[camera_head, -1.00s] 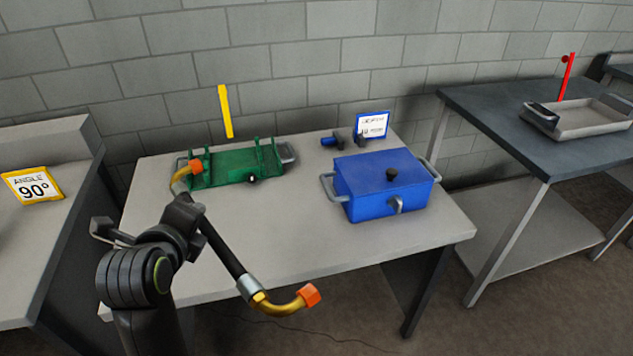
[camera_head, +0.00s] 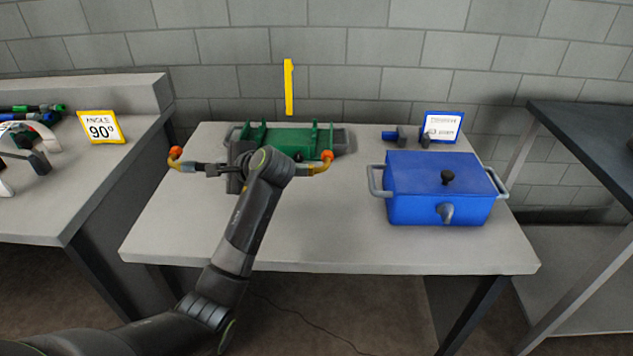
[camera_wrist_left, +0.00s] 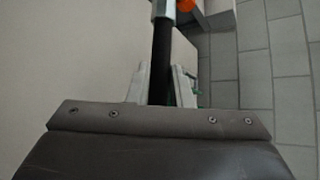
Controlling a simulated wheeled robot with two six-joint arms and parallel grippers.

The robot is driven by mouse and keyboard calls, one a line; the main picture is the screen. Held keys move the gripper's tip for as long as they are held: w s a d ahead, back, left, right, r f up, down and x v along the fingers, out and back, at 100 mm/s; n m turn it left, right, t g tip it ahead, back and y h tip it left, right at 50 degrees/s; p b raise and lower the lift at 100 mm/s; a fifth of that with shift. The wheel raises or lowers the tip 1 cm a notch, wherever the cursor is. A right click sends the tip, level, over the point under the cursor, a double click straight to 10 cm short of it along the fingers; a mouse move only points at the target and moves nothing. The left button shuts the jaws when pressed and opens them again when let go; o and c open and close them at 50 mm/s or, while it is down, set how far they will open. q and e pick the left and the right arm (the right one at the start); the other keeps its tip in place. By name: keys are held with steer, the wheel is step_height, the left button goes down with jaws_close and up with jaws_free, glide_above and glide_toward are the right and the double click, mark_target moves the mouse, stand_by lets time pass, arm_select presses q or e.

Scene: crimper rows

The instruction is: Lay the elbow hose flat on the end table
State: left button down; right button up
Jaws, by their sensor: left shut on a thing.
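The elbow hose (camera_head: 318,168) has brass elbows with orange caps at both ends and a black middle. My left gripper (camera_head: 243,172) is shut on its middle. The hose runs roughly level left to right, in front of or over the green cradle (camera_head: 285,140); its height above the light grey table (camera_head: 330,245) is unclear. In the left wrist view the black hose (camera_wrist_left: 161,55) runs between my fingers, with a metal fitting and orange cap at the top edge. My right gripper is out of view. I cannot tell which table is the end table.
A blue lidded box (camera_head: 440,190) with side handles stands right on the table. A sign (camera_head: 443,126) and a small blue part (camera_head: 390,135) are behind it. A 90° sign (camera_head: 101,127) is on the left bench. A dark table (camera_head: 585,130) is at right. The table's front is clear.

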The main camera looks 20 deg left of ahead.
arm_select(q)
step_height(320, 180, down, 9)
steer(key=shift+f+b, duration=0.1)
steer(key=shift+b, duration=0.5)
steer(key=shift+a+f, duration=0.1)
steer(key=shift+f, duration=0.25)
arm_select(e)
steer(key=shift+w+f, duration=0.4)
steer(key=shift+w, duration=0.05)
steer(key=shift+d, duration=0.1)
